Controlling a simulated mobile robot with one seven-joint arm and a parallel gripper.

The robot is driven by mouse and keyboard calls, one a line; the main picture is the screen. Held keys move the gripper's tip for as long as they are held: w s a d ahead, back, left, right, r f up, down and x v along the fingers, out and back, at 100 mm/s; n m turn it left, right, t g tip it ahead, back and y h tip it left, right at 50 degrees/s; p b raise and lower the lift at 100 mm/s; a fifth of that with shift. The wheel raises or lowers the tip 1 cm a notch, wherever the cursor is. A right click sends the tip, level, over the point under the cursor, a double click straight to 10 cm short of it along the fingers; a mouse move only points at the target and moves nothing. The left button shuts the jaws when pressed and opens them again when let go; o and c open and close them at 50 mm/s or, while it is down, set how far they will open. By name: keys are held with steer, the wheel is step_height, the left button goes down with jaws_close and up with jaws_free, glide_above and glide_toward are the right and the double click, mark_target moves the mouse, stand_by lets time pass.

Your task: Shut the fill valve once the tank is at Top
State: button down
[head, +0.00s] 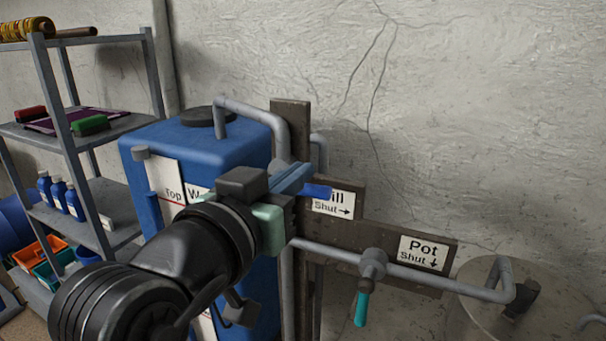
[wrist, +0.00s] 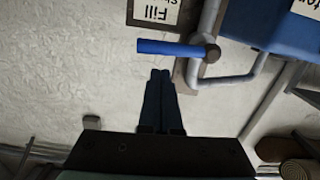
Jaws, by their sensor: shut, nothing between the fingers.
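The blue fill valve lever (head: 318,191) points right over the "Fill, Shut →" sign (head: 345,205), along its arrow. In the wrist view the lever (wrist: 170,48) lies level, its pivot at its right end. My gripper (wrist: 160,74) is shut and empty, its tips close to the lever; whether they touch is unclear. In the head view my gripper (head: 300,176) partly hides the valve. The blue tank (head: 235,155) has a white gauge board (head: 166,178) with a red "Top" mark. A blue strip left of the board ends near that mark. My arm hides the lower gauge.
A teal lever (head: 362,305) hangs down on the lower pipe, beside the "Pot, Shut ↓" sign (head: 424,252). A grey shelf (head: 105,190) with bottles and brushes stands at left. Grey pipes and a lidded pot (head: 480,315) are at right.

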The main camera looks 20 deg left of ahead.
steer(key=shift+w+f, duration=0.15)
steer(key=shift+f, duration=0.35)
steer(key=shift+d+f+b, duration=0.15)
steer(key=shift+f+b, duration=0.35)
steer(key=shift+f, duration=0.25)
